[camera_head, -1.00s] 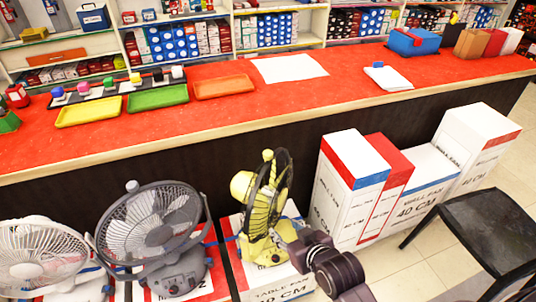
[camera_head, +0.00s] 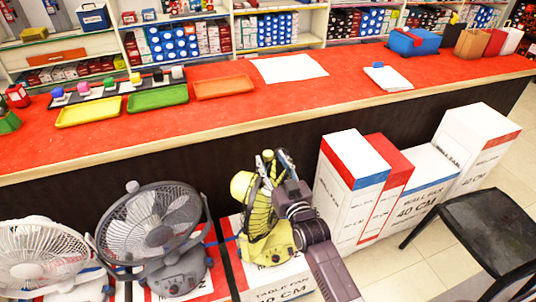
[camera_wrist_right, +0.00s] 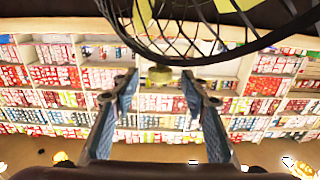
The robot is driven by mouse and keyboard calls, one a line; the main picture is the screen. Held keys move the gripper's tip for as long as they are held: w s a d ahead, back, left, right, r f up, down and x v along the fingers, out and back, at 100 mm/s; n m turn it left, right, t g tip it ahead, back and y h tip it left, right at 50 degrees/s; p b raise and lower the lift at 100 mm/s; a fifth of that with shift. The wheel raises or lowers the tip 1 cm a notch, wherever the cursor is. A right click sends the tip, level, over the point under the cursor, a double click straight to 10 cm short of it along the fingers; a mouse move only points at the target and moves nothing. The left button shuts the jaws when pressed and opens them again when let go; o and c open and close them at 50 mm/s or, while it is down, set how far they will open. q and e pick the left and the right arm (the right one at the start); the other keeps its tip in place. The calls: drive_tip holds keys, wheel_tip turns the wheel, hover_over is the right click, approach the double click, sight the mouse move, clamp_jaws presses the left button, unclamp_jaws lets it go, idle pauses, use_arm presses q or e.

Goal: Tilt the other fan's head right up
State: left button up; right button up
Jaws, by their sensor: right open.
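A yellow table fan (camera_head: 266,248) stands on a box, seen from the side, with its cage facing right and its motor housing at the left. My right gripper (camera_head: 281,163) is at the upper right edge of its cage and hides part of it. A grey fan (camera_head: 150,228) and a white fan (camera_head: 42,255) stand to the left, both heads facing forward and somewhat upward. My left gripper is not in view.
Behind the fans runs a long red-topped counter (camera_head: 350,95) with trays on it. Tall cartons (camera_head: 352,160) stand right of the yellow fan, close to my right arm. A black chair (camera_head: 485,225) is at the far right. Some tiled floor is clear between them.

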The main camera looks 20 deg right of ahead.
sight(270, 158)
drive_tip(key=shift+w+a, duration=0.1)
drive_tip(key=shift+w, duration=1.65)
drive_tip(key=shift+c, duration=0.5)
clamp_jaws()
